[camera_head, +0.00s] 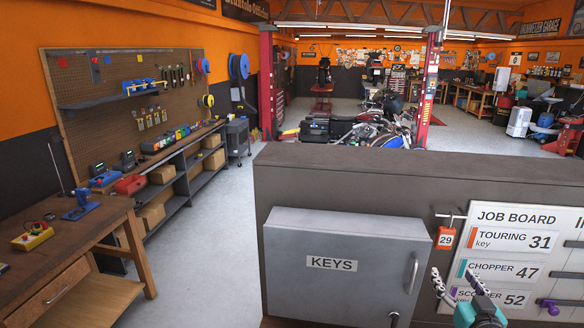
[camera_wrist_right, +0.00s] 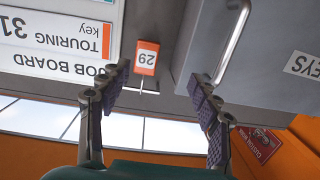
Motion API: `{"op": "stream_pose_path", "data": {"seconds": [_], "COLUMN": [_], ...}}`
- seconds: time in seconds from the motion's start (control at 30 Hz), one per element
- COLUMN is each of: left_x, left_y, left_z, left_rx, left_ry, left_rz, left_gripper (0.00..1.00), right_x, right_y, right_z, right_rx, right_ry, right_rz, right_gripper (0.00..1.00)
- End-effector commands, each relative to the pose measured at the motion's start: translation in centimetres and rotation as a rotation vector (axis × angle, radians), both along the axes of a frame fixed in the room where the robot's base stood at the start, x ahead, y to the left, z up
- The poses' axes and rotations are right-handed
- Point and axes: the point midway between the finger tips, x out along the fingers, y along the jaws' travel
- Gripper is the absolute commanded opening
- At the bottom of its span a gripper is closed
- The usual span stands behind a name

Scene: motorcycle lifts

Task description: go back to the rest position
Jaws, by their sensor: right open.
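My right gripper (camera_head: 453,277) is at the lower right of the head view, in front of the low wall between the key cabinet and the job board. It also shows in the right wrist view (camera_wrist_right: 158,78), with its two fingers spread and nothing between them. An orange and white tag marked 29 (camera_head: 446,238) hangs from a small hook on the wall. The tag appears upside down in the wrist view (camera_wrist_right: 146,58), beyond the fingertips and apart from them. My left gripper is not in view.
A grey cabinet marked KEYS (camera_head: 340,262) is shut and sticks out from the grey wall (camera_head: 400,180). The job board (camera_head: 520,255) is close by my right gripper. A wooden workbench (camera_head: 70,255) stands at left, with open floor (camera_head: 205,250) beside it.

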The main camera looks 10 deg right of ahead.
Motion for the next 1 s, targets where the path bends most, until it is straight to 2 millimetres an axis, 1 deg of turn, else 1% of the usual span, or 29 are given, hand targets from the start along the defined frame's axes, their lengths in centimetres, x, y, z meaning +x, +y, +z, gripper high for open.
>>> {"op": "stream_pose_path", "data": {"seconds": [0.03, 0.07, 0.1, 0.13, 0.17, 0.2, 0.27, 0.3, 0.37, 0.4, 0.47, 0.5, 0.6, 0.7, 0.8, 1.0], "left_x": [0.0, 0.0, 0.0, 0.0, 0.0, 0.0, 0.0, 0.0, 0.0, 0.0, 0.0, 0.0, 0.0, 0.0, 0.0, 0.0], "left_y": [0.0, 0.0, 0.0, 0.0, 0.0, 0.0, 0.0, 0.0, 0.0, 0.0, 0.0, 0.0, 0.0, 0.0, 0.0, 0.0], "left_z": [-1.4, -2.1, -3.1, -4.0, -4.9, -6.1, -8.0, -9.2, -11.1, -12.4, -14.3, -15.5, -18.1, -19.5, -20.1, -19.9], "left_rx": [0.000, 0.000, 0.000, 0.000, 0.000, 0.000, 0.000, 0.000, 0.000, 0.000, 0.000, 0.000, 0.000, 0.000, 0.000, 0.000], "left_ry": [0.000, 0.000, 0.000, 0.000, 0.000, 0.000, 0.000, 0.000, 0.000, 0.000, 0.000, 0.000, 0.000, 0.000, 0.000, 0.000], "left_rz": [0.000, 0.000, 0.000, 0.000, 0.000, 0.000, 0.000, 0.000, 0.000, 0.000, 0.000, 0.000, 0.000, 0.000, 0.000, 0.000], "left_gripper": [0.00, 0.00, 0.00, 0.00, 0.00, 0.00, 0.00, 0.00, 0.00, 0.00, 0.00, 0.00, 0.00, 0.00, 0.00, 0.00], "right_x": [0.5, 0.8, 1.1, 1.2, 1.3, 1.2, 0.6, 0.0, -1.4, -2.5, -4.5, -5.9, -9.2, -11.3, -12.4, -12.7], "right_y": [2.0, 3.4, 5.6, 7.3, 9.2, 11.9, 15.6, 17.9, 21.1, 23.0, 25.3, 26.4, 27.9, 28.1, 27.9, 27.7], "right_z": [-1.7, -2.6, -4.2, -5.5, -7.0, -9.1, -12.3, -14.5, -18.0, -20.4, -23.9, -26.1, -30.6, -33.0, -34.0, -34.0], "right_rx": [0.010, 0.020, 0.038, 0.050, 0.065, 0.085, 0.110, 0.127, 0.146, 0.155, 0.160, 0.159, 0.145, 0.125, 0.112, 0.110], "right_ry": [0.022, 0.041, 0.072, 0.100, 0.133, 0.181, 0.262, 0.319, 0.413, 0.478, 0.574, 0.635, 0.757, 0.826, 0.856, 0.865], "right_rz": [0.040, 0.069, 0.112, 0.146, 0.182, 0.229, 0.290, 0.324, 0.365, 0.383, 0.394, 0.392, 0.356, 0.308, 0.272, 0.254], "right_gripper": [0.63, 0.63, 0.63, 0.63, 0.63, 0.63, 0.63, 0.63, 0.63, 0.63, 0.63, 0.63, 0.63, 0.63, 0.63, 0.63]}}
